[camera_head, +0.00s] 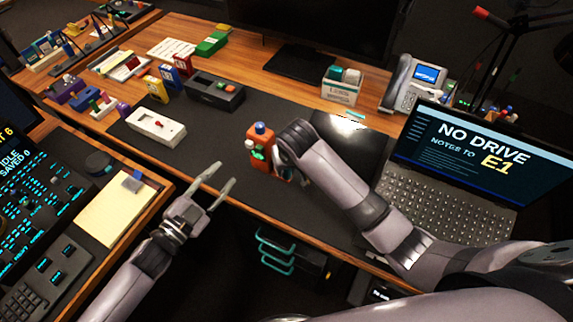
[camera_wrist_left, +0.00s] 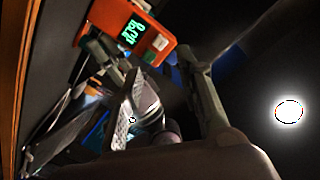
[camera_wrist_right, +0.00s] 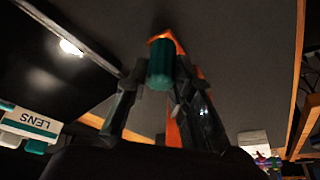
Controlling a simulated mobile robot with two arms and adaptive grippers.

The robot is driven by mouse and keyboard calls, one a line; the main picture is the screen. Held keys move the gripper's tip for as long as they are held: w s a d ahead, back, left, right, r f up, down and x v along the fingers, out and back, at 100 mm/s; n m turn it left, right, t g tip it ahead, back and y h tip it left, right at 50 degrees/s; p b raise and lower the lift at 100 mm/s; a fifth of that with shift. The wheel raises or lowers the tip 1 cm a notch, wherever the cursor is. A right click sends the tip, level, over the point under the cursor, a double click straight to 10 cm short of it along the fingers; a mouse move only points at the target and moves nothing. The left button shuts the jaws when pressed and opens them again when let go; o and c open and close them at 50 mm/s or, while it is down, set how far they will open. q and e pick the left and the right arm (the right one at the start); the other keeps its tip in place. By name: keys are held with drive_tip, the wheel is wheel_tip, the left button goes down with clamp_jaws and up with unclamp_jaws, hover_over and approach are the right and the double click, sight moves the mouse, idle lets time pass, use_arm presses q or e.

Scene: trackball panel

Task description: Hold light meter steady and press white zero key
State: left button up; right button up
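The light meter (camera_head: 260,148) is an orange box with a lit green display and a small pale key below it. It stands upright on the dark desk mat, and its display shows in the left wrist view (camera_wrist_left: 128,42). In the right wrist view, my right gripper (camera_wrist_right: 160,75) has its fingertips close on both sides of a teal cylinder on the orange body, apparently shut on it; the contact is partly hidden. My left gripper (camera_head: 222,188) is open and empty, to the left and front of the meter, just past the desk's front edge.
An open laptop (camera_head: 440,195) lies right of my right arm. A white box with a red knob (camera_head: 155,125) and a dark box with coloured buttons (camera_head: 215,90) lie behind and left. A lens box (camera_head: 342,85) and a phone (camera_head: 415,85) stand at the back.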

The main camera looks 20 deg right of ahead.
clamp_jaws()
use_arm(q)
drive_tip(key=shift+c, duration=0.2)
clamp_jaws()
idle(1.3)
